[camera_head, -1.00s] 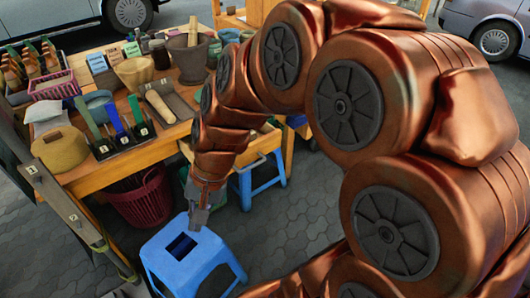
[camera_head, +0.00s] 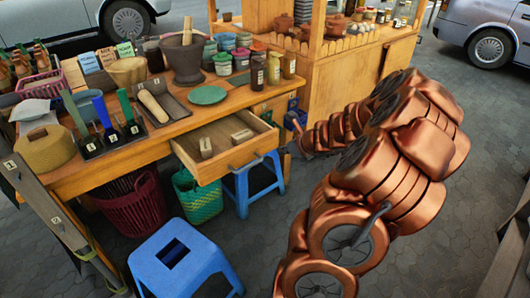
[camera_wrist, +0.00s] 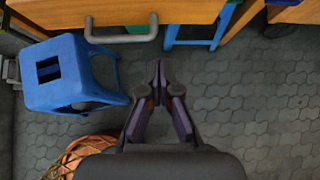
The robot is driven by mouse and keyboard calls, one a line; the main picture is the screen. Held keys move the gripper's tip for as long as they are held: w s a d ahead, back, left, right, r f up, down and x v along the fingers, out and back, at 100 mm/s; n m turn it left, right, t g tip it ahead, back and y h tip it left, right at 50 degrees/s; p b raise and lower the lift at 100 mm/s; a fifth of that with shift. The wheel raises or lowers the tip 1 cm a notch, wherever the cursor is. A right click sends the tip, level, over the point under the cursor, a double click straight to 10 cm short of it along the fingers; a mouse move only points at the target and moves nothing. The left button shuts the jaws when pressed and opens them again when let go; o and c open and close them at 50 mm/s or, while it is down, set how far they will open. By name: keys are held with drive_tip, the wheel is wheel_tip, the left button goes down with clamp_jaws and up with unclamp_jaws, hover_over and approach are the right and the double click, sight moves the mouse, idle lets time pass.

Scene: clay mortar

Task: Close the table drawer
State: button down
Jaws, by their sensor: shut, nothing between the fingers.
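The table drawer (camera_head: 238,157) is pulled out from the wooden table, at the middle of the head view. Its front and grey bar handle (camera_wrist: 123,36) show at the top of the wrist view. Two small pale blocks lie inside the drawer, a left one (camera_head: 205,146) and a right one (camera_head: 242,135). My gripper (camera_wrist: 160,68) is shut and empty, with its tips just below and to the right of the handle in the wrist view, apart from it. In the head view my gripper (camera_head: 295,149) is small and partly dark, right of the drawer front.
A blue stool (camera_head: 180,262) stands in front of the table, left of my gripper in the wrist view. Another blue stool (camera_head: 243,190) is under the drawer, near a green basket (camera_head: 197,196). The table (camera_head: 150,143) holds a mortar and jars.

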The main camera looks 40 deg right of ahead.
drive_tip(key=b, duration=0.1)
approach(259, 149)
wheel_tip(259, 149, down, 5)
drive_tip(key=w, duration=0.3)
drive_tip(key=shift+w+d+r, duration=0.15)
drive_tip(key=shift+w, duration=0.65)
drive_tip(key=shift+w+r, duration=0.1)
